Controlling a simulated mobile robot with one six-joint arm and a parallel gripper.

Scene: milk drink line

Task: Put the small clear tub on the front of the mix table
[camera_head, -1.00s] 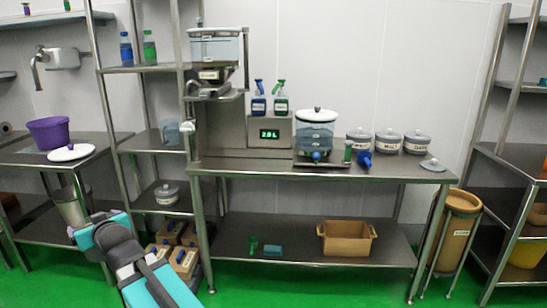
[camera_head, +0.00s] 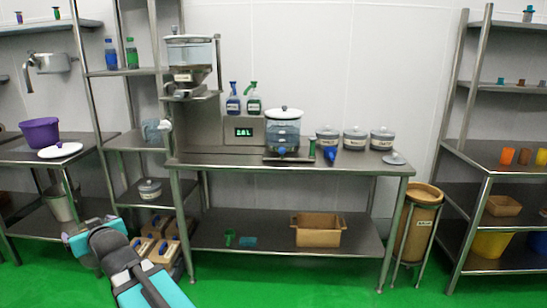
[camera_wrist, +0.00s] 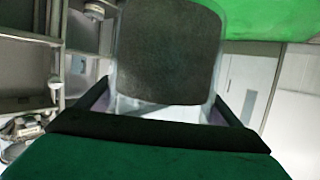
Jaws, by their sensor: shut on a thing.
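The small clear tub (camera_wrist: 166,55) fills the middle of the wrist view, with clear walls around a dark grey square face. My gripper (camera_wrist: 162,108) is shut on it, one finger at each side. In the head view my gripper (camera_head: 82,242) is low at the lower left, in front of the steel shelving, and the tub cannot be made out there. The long steel table (camera_head: 350,167) in the middle, which I take as the mix table, is to the right of and above my gripper in the picture.
A lidded clear dispenser (camera_head: 283,133), several lidded jars (camera_head: 354,139) and a loose lid (camera_head: 395,158) stand on the table. The front strip of its top looks bare. Brown boxes (camera_head: 160,250) sit behind my arm. Green floor (camera_head: 300,285) in front is clear.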

